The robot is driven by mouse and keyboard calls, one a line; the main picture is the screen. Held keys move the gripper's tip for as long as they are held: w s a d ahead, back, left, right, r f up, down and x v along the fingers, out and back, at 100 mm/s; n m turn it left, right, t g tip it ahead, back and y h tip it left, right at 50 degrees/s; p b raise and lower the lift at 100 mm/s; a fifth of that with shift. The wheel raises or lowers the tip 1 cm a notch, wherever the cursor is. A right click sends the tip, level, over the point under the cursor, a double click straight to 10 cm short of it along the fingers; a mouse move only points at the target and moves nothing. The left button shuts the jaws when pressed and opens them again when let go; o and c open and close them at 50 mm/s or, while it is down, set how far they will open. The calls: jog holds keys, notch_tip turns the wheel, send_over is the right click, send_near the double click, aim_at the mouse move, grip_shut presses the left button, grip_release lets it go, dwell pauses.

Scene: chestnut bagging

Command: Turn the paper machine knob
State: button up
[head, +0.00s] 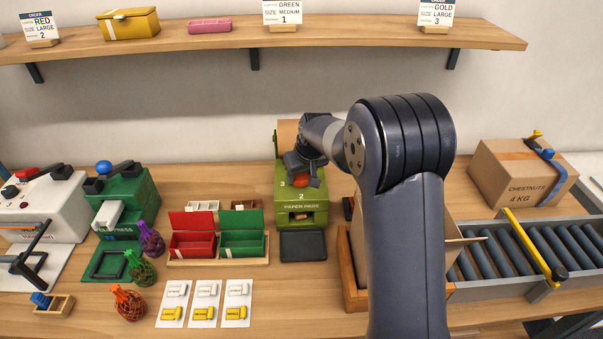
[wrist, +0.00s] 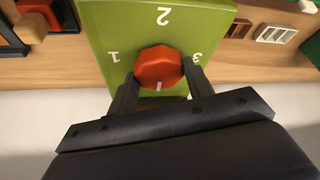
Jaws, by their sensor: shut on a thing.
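The green paper machine (head: 301,208) stands on the table at the middle, with a brown paper roll (head: 288,138) behind it. Its red knob (wrist: 159,68) sits on the green top face among the white numbers 1, 2 and 3. A white mark on the knob shows on the side facing my gripper, away from the 2. My gripper (wrist: 158,84) has one finger on each side of the knob and is shut on it. In the head view my gripper (head: 303,172) is over the machine and partly covers the knob (head: 299,181).
A dark tray (head: 303,246) lies before the machine. Red (head: 192,243) and green (head: 242,241) open boxes stand to its left, with label cards (head: 205,304) in front. My arm hides part of an open carton (head: 432,247) at the right. A shelf (head: 350,35) runs above.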

jog(key=shift+m, duration=0.3)
jog(key=m+h+b, duration=0.1)
jog(key=m, duration=0.2)
jog(key=shift+a+f+t, duration=0.1)
jog(key=shift+a+t, duration=0.05)
jog(key=shift+t, duration=0.15)
jog(key=m+h+b, duration=0.1)
jog(key=m, duration=0.2)
jog(key=m+h+b, duration=0.1)
jog(key=m, duration=0.1)
jog(key=shift+a+m+h+b, duration=0.15)
jog(key=shift+m+h+b, duration=0.15)
jog(key=shift+m+b, duration=0.1)
jog(key=m, duration=0.2)
jog(key=m+g+h, duration=0.1)
jog(key=m, duration=0.1)
jog(key=shift+w+a+h, duration=0.1)
jog(key=shift+h, duration=0.2)
jog(key=shift+m+g+h, duration=0.3)
jog(key=shift+m+g, duration=0.6)
jog(key=shift+m, duration=1.2)
jog(key=o, duration=1)
jog(key=shift+c, duration=0.2)
